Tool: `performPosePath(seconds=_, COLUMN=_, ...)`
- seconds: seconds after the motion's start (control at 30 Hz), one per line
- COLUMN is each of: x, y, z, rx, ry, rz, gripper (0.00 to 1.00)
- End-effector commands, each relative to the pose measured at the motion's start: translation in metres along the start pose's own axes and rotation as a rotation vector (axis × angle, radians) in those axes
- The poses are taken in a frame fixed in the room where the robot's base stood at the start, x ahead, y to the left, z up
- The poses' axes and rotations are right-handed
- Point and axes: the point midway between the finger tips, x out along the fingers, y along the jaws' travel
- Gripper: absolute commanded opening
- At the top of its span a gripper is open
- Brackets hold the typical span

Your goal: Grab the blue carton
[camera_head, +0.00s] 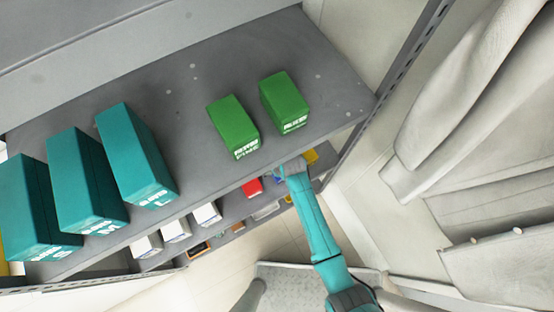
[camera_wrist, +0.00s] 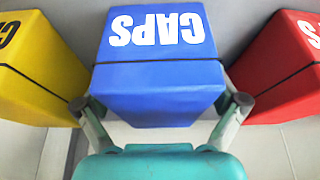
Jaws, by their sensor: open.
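The blue carton (camera_wrist: 160,75), with white "CAPS" lettering upside down in the picture, fills the middle of the wrist view. A dark band runs across its front edge. My gripper (camera_wrist: 160,101) is open, with one finger at each side of the blue carton's near end. I cannot tell whether the fingers touch it. In the head view my gripper (camera_head: 291,168) is at the lower shelf, just under the upper shelf's front edge.
A yellow carton (camera_wrist: 38,70) stands left of the blue one and a red carton (camera_wrist: 283,70) right, both close to my fingers. The upper shelf (camera_head: 200,80) overhangs, holding green boxes (camera_head: 234,127) and large teal boxes (camera_head: 137,155). A shelf post (camera_head: 405,70) stands right.

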Motion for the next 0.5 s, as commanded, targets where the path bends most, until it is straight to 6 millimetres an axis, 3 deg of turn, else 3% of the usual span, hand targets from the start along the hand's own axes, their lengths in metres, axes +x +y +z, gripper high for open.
performPosePath(seconds=0.27, x=0.0004, y=0.0, z=0.0, rx=0.0, ry=0.0, rz=0.0, gripper=0.96)
performPosePath(seconds=0.5, x=0.0003, y=0.0, z=-0.0001, rx=0.0, ry=0.001, rz=0.0, gripper=0.38)
